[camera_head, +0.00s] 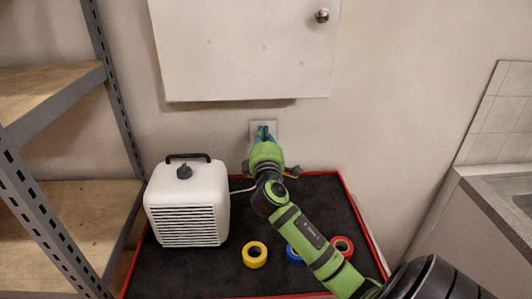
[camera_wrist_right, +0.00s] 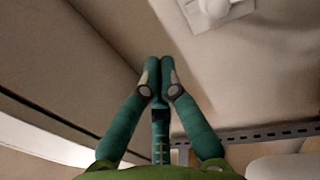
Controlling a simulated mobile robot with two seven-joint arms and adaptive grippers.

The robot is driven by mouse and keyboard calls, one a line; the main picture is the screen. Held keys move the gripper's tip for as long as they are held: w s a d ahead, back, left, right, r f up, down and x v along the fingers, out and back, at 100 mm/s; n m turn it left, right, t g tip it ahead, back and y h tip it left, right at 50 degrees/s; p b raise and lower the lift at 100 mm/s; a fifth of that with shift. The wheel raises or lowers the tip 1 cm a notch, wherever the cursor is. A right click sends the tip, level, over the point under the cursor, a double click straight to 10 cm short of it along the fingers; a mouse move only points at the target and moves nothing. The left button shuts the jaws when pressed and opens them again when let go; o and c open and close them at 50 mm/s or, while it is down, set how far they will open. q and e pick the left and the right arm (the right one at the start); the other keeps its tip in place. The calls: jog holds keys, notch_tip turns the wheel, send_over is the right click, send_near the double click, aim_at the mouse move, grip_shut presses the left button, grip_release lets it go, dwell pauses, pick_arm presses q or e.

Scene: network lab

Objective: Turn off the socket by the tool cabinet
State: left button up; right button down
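The white wall socket (camera_head: 274,126) is below the hanging white cabinet, just above the back edge of the red-rimmed tool cabinet (camera_head: 350,199). My right gripper (camera_head: 264,132) is in front of it and hides much of its plate. In the right wrist view, the right gripper's two green fingertips (camera_wrist_right: 160,68) are together with nothing between them. A white fitting (camera_wrist_right: 212,12), which looks like the socket, shows at the top of that view, apart from the fingertips. I cannot tell its switch position. My left gripper is out of view.
A white heater (camera_head: 187,203) stands on the cabinet's black top, with a cable behind it. Yellow tape (camera_head: 255,255), blue tape (camera_head: 293,254) and red tape (camera_head: 343,246) lie in front. A metal shelf (camera_head: 60,225) is left; a counter (camera_head: 495,205) is right.

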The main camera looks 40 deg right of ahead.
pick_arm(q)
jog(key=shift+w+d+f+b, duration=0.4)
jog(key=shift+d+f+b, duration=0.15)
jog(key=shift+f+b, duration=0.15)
pick_arm(e)
jog(key=v, duration=0.5)
jog(key=shift+s+r, duration=0.35)
jog(key=shift+a, duration=0.1)
